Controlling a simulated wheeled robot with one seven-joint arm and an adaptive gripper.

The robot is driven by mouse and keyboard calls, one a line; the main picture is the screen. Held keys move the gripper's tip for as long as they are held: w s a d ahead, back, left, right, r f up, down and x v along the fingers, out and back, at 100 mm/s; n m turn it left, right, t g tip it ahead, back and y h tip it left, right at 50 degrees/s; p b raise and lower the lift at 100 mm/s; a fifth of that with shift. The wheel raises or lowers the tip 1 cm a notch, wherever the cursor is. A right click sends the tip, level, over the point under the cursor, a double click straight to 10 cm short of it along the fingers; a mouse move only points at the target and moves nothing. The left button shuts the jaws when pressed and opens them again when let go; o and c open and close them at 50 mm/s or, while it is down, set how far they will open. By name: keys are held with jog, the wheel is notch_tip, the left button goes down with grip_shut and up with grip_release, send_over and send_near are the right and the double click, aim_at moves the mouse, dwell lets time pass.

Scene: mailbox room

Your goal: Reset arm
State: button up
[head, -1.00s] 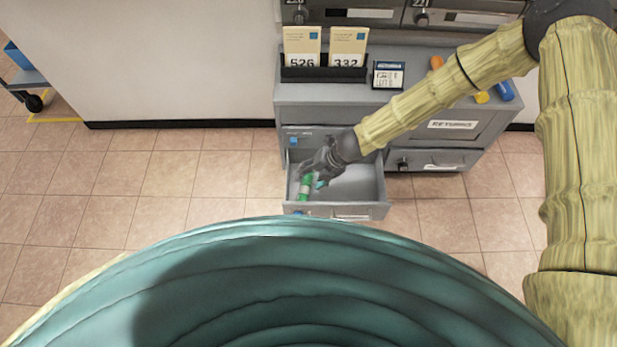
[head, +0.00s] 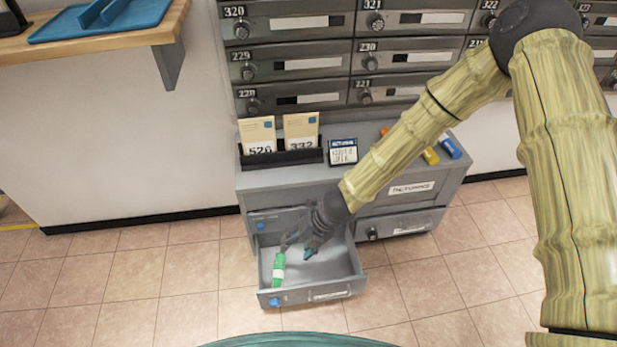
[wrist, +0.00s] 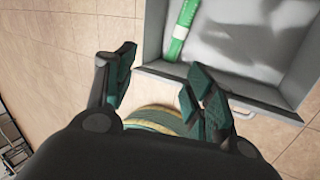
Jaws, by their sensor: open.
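My gripper (head: 297,248) is open and empty, at the open drawer (head: 347,283) of the grey cabinet. In the wrist view my gripper (wrist: 160,92) has its two green-padded fingers spread wide apart with nothing between them. A green tube with a white band (head: 278,268) lies in the left part of the drawer. It also shows in the wrist view (wrist: 180,30), beyond the fingertips and apart from them. My arm reaches down to the drawer from the upper right.
On the cabinet top stand numbered cards in a black holder (head: 281,158), a small sign (head: 343,151) and several coloured cylinders at the right. Mailboxes (head: 295,65) rise behind. A wooden counter (head: 110,40) is at upper left. The tiled floor in front is clear.

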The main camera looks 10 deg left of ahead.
jog(key=s+d+f+n+h, duration=0.2)
jog(key=s+d+f+n, duration=0.3)
jog(key=s+d+n, duration=0.4)
jog(key=s+d+f+n+h, duration=0.3)
jog(key=s+d+f+n, duration=0.15)
jog(key=d+n, duration=0.4)
jog(key=s+d+n, duration=1.2)
jog(key=d+n, duration=0.3)
jog(key=n, duration=0.2)
notch_tip(320, 180, up, 30)
jog(key=p, duration=3)
jog(key=shift+a+h, duration=0.25)
jog(key=shift+h, duration=0.05)
